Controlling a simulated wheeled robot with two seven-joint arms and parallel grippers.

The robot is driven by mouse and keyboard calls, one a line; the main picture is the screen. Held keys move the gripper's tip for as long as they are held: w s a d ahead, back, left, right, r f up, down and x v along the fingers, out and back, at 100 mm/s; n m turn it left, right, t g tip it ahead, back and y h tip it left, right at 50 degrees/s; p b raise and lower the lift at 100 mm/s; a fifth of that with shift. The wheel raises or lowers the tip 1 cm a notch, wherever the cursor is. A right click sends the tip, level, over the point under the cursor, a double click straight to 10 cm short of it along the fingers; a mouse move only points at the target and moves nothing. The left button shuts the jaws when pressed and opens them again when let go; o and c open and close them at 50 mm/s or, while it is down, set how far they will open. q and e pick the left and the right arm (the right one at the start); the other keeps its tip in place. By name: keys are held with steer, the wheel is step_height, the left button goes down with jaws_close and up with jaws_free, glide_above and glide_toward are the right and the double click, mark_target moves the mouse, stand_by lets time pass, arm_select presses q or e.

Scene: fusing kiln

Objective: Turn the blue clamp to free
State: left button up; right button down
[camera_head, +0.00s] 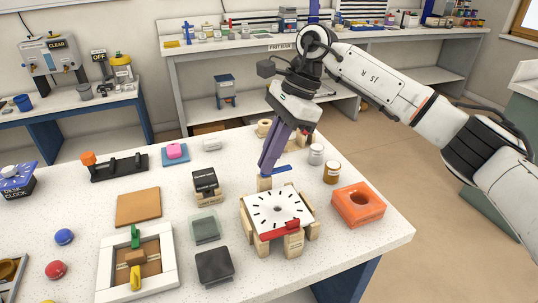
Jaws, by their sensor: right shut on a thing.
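The blue clamp (283,168) is a short flat bar on the far side of a wooden stand (247,220). It lies slanted, its free end pointing right. On the stand lies a white square plate (278,203) with a ring of black marks. A red clamp (279,231) sits at the near edge of the plate. My right gripper (266,171) reaches down from above, its dark purple fingers shut on the blue clamp. The fingers hide part of the clamp's left end. My left gripper is out of the picture.
An orange block with a hole (358,205) and two small jars (332,172) stand right of the stand. A dark block on wood (205,183) and dark square tiles (214,265) stand left. A white frame (105,272) lies further left. The table's right corner is clear.

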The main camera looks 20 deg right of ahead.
mark_target(285, 167)
steer(key=shift+r, duration=0.1)
steer(key=c, duration=1.9)
jaws_free()
steer(key=shift+c, duration=0.2)
steer(key=v, duration=1)
steer(key=shift+b, duration=0.3)
